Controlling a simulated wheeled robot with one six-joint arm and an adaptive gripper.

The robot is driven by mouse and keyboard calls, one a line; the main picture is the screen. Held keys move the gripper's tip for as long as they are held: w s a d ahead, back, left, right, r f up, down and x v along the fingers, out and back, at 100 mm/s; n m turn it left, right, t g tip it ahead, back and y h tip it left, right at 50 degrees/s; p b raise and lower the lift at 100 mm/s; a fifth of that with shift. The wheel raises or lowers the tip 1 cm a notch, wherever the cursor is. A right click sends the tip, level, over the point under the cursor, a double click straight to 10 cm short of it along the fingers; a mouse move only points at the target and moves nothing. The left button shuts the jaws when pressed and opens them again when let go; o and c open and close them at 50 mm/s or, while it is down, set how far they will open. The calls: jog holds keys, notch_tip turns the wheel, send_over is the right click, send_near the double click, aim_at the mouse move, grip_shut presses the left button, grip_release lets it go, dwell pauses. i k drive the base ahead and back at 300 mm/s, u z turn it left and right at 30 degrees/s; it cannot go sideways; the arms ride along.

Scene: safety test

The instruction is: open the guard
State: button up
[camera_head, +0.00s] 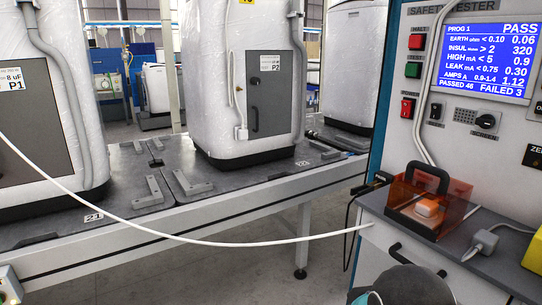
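The guard (458,205) is a see-through orange box-like cover on the grey bench top at the right. A black arched handle (443,176) stands at its top. The guard appears shut over a pale block (430,209), which shows tinted through the orange wall. Its hinge side is not clear from here. My gripper is not in view. A dark rounded part of my arm, with a teal edge, shows at the bottom, in front of the bench and below the guard.
The tester panel (389,120) rises behind the guard, with a lit screen (488,58). A white plug (486,242) and a yellow object (534,252) sit right of the guard. A white cable (215,243) crosses toward the bench. A drawer handle (415,258) juts from the bench front. Wrapped appliances (215,85) stand on the conveyor.

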aim_at(431, 182)
jog(key=k, duration=1.3)
jog(key=z, duration=0.65)
jog(key=i, duration=0.85)
jog(key=z, duration=0.7)
